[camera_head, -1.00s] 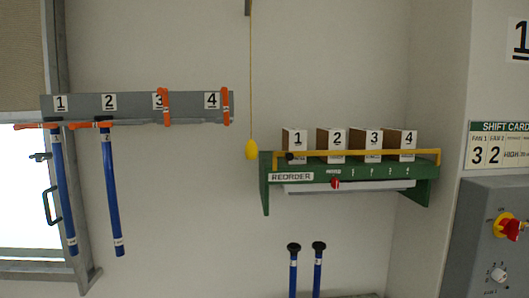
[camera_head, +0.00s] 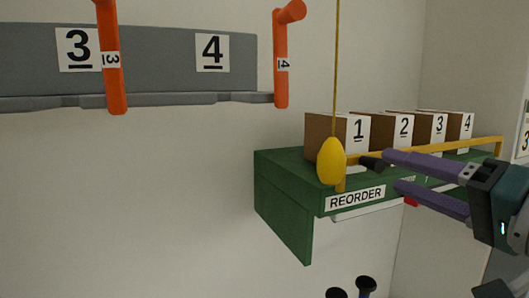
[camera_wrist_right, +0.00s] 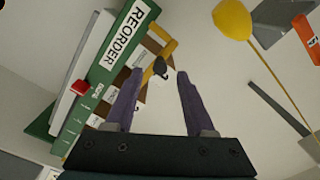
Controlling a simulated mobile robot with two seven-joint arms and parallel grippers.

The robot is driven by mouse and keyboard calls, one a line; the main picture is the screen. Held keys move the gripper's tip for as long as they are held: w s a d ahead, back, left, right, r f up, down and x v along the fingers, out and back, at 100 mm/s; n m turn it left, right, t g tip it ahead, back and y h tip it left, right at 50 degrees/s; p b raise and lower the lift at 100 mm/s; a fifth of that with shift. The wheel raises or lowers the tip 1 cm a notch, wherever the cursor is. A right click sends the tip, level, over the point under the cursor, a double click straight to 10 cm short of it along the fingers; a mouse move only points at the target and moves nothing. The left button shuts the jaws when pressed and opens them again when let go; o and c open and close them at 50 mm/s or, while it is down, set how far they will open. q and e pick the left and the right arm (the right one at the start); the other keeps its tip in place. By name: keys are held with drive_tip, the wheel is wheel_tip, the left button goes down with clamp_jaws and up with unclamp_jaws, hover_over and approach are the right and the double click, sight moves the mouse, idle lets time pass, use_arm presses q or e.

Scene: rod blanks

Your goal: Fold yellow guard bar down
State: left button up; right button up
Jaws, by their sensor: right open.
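The yellow guard bar (camera_head: 484,142) runs along the front of the green shelf (camera_head: 282,205), raised across the numbered boxes, with a black knob (camera_head: 371,163) near its left end. My right gripper (camera_head: 391,171) is open and empty, its purple fingers reaching in from the right just beside the knob and partly hiding the bar. In the right wrist view, the knob (camera_wrist_right: 160,67) shows between the open fingers (camera_wrist_right: 159,74), with part of the bar (camera_wrist_right: 168,47) beyond; contact cannot be told. My left gripper is not in view.
A yellow pull handle (camera_head: 331,161) hangs on a cord in front of the shelf's left end. A grey rack (camera_head: 160,65) with orange hooks is at upper left. Several numbered boxes (camera_head: 357,133) stand on the shelf. A red knob (camera_wrist_right: 80,87) is on the shelf front.

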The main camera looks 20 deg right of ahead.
sight(362, 159)
drive_tip(key=w+p, duration=0.1)
drive_tip(key=w, duration=0.1)
drive_tip(key=w+p, duration=0.1)
drive_tip(key=w, duration=0.2)
drive_tip(key=w+p, duration=0.1)
drive_tip(key=w, duration=0.1)
drive_tip(key=shift+w+a+r, duration=0.1)
drive_tip(key=shift+w+a, duration=0.2)
drive_tip(key=shift+w+p, duration=0.3)
drive_tip(key=shift+w, duration=0.25)
clamp_jaws()
